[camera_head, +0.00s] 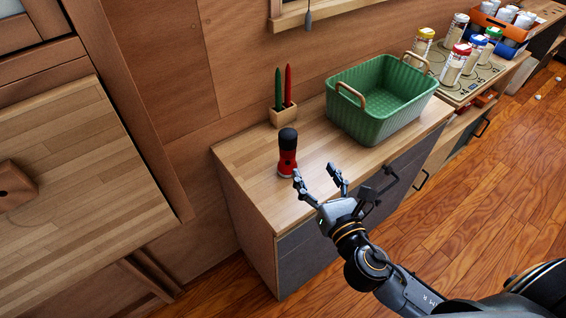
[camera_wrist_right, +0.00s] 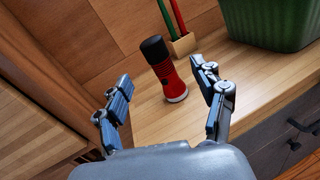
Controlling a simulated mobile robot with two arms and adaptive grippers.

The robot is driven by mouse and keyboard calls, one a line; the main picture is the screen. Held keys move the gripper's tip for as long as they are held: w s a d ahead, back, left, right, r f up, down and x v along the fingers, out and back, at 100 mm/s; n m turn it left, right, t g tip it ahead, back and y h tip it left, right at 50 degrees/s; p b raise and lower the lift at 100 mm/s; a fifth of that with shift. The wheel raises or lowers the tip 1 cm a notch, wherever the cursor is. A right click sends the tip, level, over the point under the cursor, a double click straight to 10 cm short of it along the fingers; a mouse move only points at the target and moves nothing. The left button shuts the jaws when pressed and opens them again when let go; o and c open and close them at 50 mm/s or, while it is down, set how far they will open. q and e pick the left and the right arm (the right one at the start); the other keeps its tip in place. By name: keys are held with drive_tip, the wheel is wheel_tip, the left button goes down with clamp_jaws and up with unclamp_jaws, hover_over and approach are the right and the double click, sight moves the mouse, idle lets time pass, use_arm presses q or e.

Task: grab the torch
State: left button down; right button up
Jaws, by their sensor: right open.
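The torch (camera_head: 287,158) is red with a black top and stands upright on the wooden counter (camera_head: 245,155), near its left end. In the right wrist view the torch (camera_wrist_right: 166,72) shows beyond and between my open fingers. My right gripper (camera_head: 317,177) is open and empty, just in front of and to the right of the torch. In the right wrist view the gripper's fingers (camera_wrist_right: 165,100) are spread apart, with nothing between the tips. My left gripper is not in view.
A small wooden holder (camera_head: 283,116) with a green and a red pencil stands behind the torch. A green basket (camera_head: 375,115) stands to its right. Several jars (camera_head: 455,64) stand on the hob farther right. A wooden surface (camera_head: 75,165) lies at left.

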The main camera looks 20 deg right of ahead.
sight(292, 142)
drive_tip(key=w, duration=0.2)
drive_tip(key=w+a+n+p, duration=0.1)
drive_tip(key=w, duration=0.2)
drive_tip(key=w+a+n, duration=0.1)
drive_tip(key=w, duration=0.1)
drive_tip(key=shift+w+r+y+p, duration=0.3)
drive_tip(key=shift+r+y+p, duration=0.05)
drive_tip(key=shift+y+p, duration=0.05)
drive_tip(key=shift+w+a+f+p, duration=0.1)
drive_tip(key=shift+w+f+p, duration=0.1)
drive_tip(key=shift+w, duration=1.35)
drive_tip(key=shift+w+a+f+p, duration=0.1)
drive_tip(key=shift+w+f+p, duration=0.1)
drive_tip(key=shift+w, duration=1.35)
drive_tip(key=shift+s, duration=0.1)
clamp_jaws()
